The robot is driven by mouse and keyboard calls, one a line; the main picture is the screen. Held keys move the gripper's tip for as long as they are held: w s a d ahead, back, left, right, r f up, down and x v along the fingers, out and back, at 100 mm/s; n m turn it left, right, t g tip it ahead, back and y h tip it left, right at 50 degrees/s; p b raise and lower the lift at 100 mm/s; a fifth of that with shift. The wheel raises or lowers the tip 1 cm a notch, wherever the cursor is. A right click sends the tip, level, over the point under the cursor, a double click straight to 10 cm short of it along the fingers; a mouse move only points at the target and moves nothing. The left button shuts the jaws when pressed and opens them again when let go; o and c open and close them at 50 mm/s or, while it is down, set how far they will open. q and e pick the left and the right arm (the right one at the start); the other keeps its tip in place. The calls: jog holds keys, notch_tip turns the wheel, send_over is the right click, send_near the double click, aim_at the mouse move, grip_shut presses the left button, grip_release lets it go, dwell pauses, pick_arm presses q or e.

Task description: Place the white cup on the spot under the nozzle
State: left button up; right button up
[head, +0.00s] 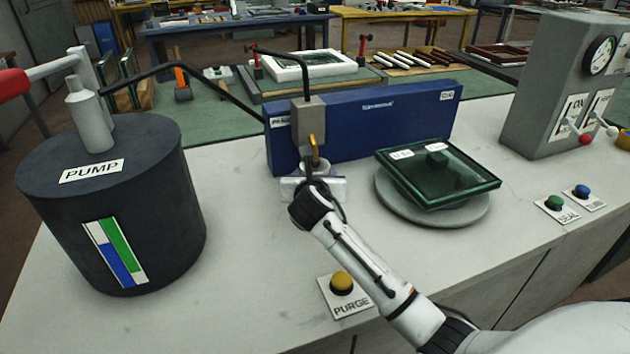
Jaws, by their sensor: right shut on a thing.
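The white cup (317,167) is mostly hidden behind my right gripper; only its pale upper part shows, just below the brass nozzle (314,148). The nozzle hangs from a grey block (308,114) in front of the blue box. My right gripper (314,192) is shut on the cup. A pale plate (340,186) lies on the bench beside and behind the gripper. I cannot tell whether the cup's base touches it. My left gripper is not in view.
The dark pump drum (180,222) stands at left, its hose running to the nozzle block. A blue box (385,125) stands behind. A glass panel (455,178) rests on a round turntable (465,214) at right. A yellow PURGE button (342,282) is near the forearm.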

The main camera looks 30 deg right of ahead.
jog(key=shift+w+d+f, duration=0.1)
jog(key=shift+w+d, duration=0.3)
jog(key=shift+w, duration=0.2)
jog(key=shift+w+d, duration=0.4)
jog(key=shift+w, duration=0.15)
jog(key=shift+f+b, duration=0.35)
jog(key=shift+f, duration=1.3)
jog(key=shift+f, duration=0.2)
jog(key=o, duration=1)
jog(key=shift+r, duration=0.2)
jog(key=p+v, duration=0.1)
jog(key=v, duration=1.1)
jog(key=shift+s+a+f, duration=0.1)
